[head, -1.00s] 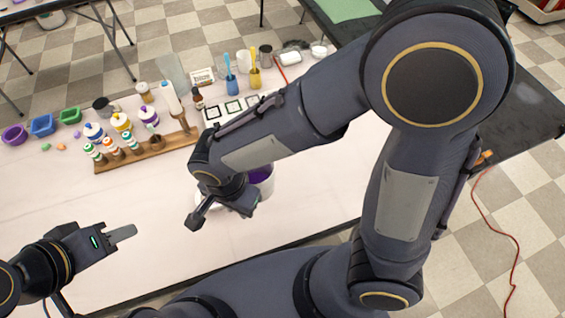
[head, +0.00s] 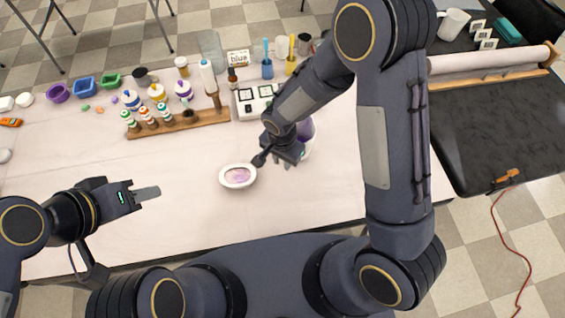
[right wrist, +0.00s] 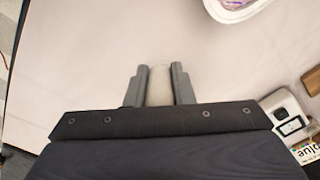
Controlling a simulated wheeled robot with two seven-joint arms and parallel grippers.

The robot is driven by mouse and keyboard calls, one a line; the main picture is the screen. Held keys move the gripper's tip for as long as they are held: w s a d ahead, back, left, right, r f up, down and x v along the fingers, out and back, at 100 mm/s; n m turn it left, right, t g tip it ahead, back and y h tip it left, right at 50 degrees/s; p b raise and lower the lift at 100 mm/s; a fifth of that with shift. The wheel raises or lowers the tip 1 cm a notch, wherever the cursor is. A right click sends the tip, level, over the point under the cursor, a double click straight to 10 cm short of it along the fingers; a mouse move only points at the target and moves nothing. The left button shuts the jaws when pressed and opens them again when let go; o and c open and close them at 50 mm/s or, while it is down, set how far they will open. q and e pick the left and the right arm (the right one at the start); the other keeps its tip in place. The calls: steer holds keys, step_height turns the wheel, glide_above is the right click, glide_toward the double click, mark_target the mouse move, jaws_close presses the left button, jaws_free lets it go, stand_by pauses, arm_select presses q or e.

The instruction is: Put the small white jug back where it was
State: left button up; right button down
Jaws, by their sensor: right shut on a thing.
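My right gripper (head: 272,156) is over the white table, and its fingers are partly hidden in the head view. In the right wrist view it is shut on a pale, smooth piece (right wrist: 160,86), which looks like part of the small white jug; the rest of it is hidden. A white vessel with purple on it (head: 308,147) shows just behind the right gripper, partly covered; I cannot tell whether it is the held jug. My left gripper (head: 147,193) is over the table's left part, seen edge-on, with nothing visible in it.
A white oval dish with purple swirls (head: 238,176) lies left of the right gripper. A wooden rack (head: 178,131) of small bottles and a tray of square samples (head: 250,103) stand behind. The front middle of the white table (head: 180,215) is clear.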

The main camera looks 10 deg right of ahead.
step_height(320, 180, down, 3)
steer(key=shift+f+p, duration=0.1)
steer(key=shift+p, duration=0.45)
steer(key=shift+f, duration=0.1)
steer(key=shift+f+b, duration=0.15)
steer(key=shift+b, duration=0.2)
steer(key=c, duration=1.3)
jaws_free()
steer(key=shift+o, duration=0.2)
steer(key=shift+r, duration=0.2)
